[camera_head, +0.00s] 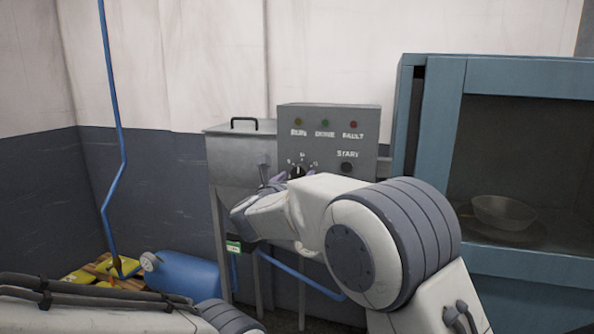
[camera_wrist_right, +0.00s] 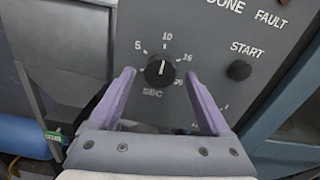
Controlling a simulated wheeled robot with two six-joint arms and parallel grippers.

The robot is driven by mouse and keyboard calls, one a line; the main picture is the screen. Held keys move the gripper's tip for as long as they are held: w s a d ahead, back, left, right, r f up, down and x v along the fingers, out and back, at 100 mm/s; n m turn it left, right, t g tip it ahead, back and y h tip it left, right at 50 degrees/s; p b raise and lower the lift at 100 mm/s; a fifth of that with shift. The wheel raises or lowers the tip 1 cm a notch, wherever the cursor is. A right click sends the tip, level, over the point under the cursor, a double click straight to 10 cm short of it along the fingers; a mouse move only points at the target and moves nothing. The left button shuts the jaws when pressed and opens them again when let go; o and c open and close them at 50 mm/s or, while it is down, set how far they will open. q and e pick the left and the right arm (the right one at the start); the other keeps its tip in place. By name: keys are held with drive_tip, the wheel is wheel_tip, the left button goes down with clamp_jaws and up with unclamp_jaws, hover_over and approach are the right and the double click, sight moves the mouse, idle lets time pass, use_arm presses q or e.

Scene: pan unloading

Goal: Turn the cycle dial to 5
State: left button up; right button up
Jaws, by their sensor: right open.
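The cycle dial (camera_wrist_right: 160,70) is a round black knob with a white pointer line on a grey control panel (camera_head: 330,120). In the right wrist view its pointer stands nearly straight up, toward the 10; the 5 is printed to the upper left. In the head view the dial (camera_head: 297,171) is partly hidden by my right arm. My right gripper (camera_wrist_right: 160,76) is open, with one purple finger on each side of the dial and a visible gap to it. In the head view the right gripper (camera_head: 276,181) is at the panel's lower left. My left gripper is out of view.
A START button (camera_wrist_right: 239,70) is right of the dial, below the RUN, DONE and FAULT lamps. A blue-framed cabinet (camera_head: 440,130) with a bowl (camera_head: 504,212) inside stands at right. A blue container (camera_head: 185,272) is at lower left.

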drive_tip(key=shift+x, duration=1.1)
clamp_jaws()
